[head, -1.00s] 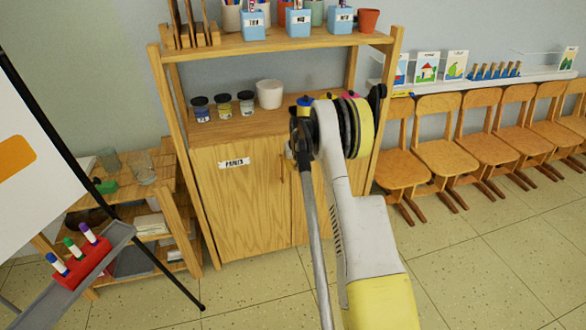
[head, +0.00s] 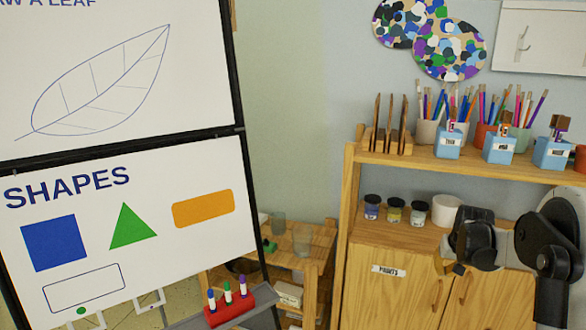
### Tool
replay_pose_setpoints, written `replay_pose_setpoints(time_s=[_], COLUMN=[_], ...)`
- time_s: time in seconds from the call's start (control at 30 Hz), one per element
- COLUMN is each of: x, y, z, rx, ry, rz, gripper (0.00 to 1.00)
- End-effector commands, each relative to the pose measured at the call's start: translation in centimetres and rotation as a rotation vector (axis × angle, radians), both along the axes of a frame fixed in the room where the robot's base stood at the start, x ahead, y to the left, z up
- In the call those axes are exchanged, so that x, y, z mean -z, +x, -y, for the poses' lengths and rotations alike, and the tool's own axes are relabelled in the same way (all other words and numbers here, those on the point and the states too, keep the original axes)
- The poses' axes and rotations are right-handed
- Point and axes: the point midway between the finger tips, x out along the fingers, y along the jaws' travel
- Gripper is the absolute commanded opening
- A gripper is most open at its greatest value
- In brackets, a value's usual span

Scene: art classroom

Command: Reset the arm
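My arm is at the right edge in the head view, in front of the wooden paint cabinet (head: 395,288). Its black and grey end, my gripper (head: 462,252), points left and hides part of the cabinet's upper right front and counter. The fingers are dark and bunched together at this angle, so I cannot tell whether they are open or shut. I see no object held in them.
A whiteboard easel (head: 150,165) fills the left, with a red marker holder (head: 229,304) on its tray. Small paint jars (head: 394,212) and a white pot (head: 446,210) stand on the counter left of my gripper.

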Motion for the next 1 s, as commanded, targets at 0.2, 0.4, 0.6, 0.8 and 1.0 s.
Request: replay_pose_setpoints(time_s=[0.2, 0.4, 0.6, 0.8, 1.0], x=[-8.6, -13.1, -14.3, -12.9, -11.2], y=[-5.7, -13.0, -21.2, -28.4, -31.9], z=[-9.4, -16.7, -22.5, -26.3, -27.9], rx=[-0.079, -0.148, -0.220, -0.284, -0.316], ry=[-0.015, -0.024, -0.028, -0.029, -0.027], rz=[0.044, 0.088, 0.132, 0.172, 0.195], gripper=[0.00, 0.00, 0.00, 0.00, 0.00])
